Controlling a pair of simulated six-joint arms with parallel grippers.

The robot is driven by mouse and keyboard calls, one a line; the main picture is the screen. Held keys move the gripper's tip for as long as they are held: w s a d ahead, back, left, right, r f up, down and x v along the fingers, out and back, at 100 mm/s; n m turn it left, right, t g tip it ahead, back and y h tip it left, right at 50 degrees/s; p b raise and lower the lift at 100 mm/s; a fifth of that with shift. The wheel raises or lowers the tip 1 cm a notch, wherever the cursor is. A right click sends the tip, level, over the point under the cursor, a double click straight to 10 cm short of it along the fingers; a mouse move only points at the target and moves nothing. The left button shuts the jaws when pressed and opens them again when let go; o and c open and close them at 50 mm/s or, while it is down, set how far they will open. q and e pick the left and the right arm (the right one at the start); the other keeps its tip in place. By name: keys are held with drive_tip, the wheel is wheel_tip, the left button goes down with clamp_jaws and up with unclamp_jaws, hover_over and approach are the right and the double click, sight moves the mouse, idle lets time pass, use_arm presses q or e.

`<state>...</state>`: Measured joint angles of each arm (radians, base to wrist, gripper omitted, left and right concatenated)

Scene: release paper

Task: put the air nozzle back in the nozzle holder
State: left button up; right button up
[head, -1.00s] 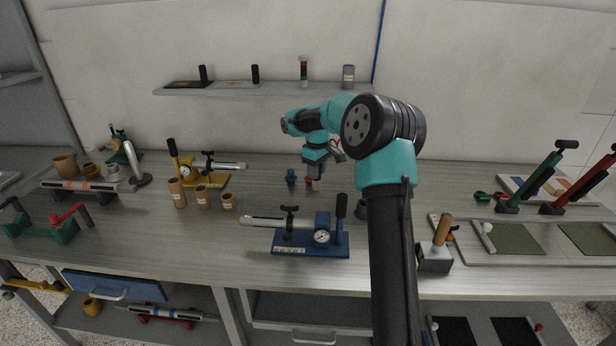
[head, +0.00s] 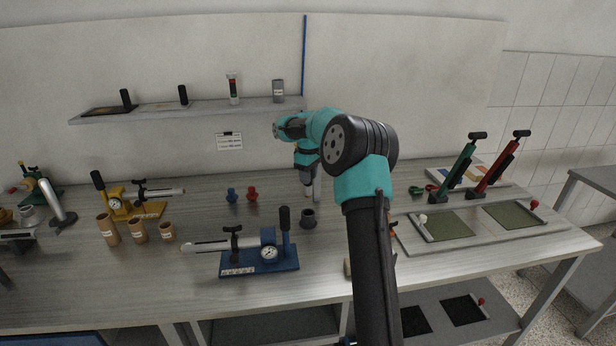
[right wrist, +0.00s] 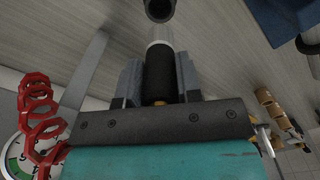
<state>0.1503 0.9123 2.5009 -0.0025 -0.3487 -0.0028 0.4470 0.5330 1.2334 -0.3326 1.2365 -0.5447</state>
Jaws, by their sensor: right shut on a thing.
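My right gripper (head: 308,182) is shut on the air nozzle and holds it above the bench; in the head view the arm hides part of it. In the right wrist view the air nozzle (right wrist: 160,74) has a black body and a pale metal tip, clamped between the two grey fingers of the gripper (right wrist: 160,80). The nozzle holder appears to be the small dark cup (head: 308,219) on the bench, just in front of the gripper in the head view. The same cup (right wrist: 160,8) shows at the top of the right wrist view, in line with the nozzle tip. My left gripper is not in view.
A blue pump fixture (head: 262,256) stands left of the cup. Blue (head: 232,195) and red (head: 252,193) pegs stand behind it to the left. A red coiled hose (right wrist: 38,115) hangs beside the gripper. Framed green pads (head: 450,224) lie to the right.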

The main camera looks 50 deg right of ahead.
sight(308, 190)
drive_tip(key=shift+f, duration=2.9)
drive_tip(key=shift+f, duration=3.05)
drive_tip(key=o, duration=1.1)
drive_tip(key=shift+c, duration=0.2)
drive_tip(key=shift+r, duration=0.15)
wheel_tip(308, 190, up, 17)
drive_tip(key=shift+r, duration=0.1)
